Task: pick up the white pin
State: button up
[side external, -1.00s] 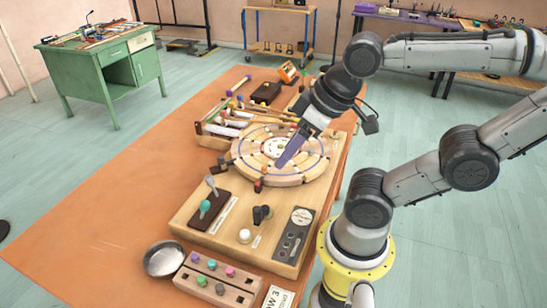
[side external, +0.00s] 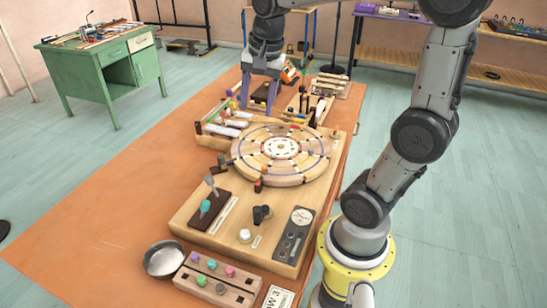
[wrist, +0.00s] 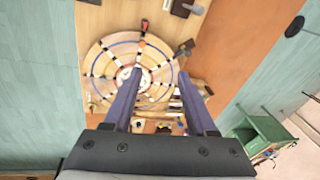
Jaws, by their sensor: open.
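I cannot pick out a white pin for certain in either view. A peg block (side external: 217,284) at the table's front holds several small coloured pegs, including green, purple and pink ones; no white one is clear there. A white round knob (side external: 245,236) stands on the wooden board. My gripper (side external: 258,104) has two long purple fingers, apart and pointing down, over the far part of the table behind the round wheel. In the wrist view my gripper (wrist: 159,77) shows nothing held between its fingers. Small items below the fingers are too small to tell.
The round wooden wheel (side external: 275,181) sits on the board (side external: 190,222). A tray of mallets and white rods (side external: 222,130) lies behind it to the left. A metal bowl (side external: 163,259) stands at the front left. The orange table (side external: 110,210) is clear at left.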

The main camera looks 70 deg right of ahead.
jog(key=w+d+f+m+g, duration=0.1)
jog(key=w+d+f+m, duration=0.2)
jog(key=d, duration=0.4)
jog(key=m+g, duration=0.1)
send_over(273, 153)
jog(key=shift+y, duration=0.4)
jog(key=f, duration=1.2)
jog(key=shift+d+f, duration=0.2)
jog(key=shift+d, duration=0.15)
jog(key=shift+a+f, duration=0.15)
jog(key=shift+f, duration=1.2)
jog(key=shift+a+f, duration=0.15)
jog(key=shift+f, duration=1.2)
grip_shut()
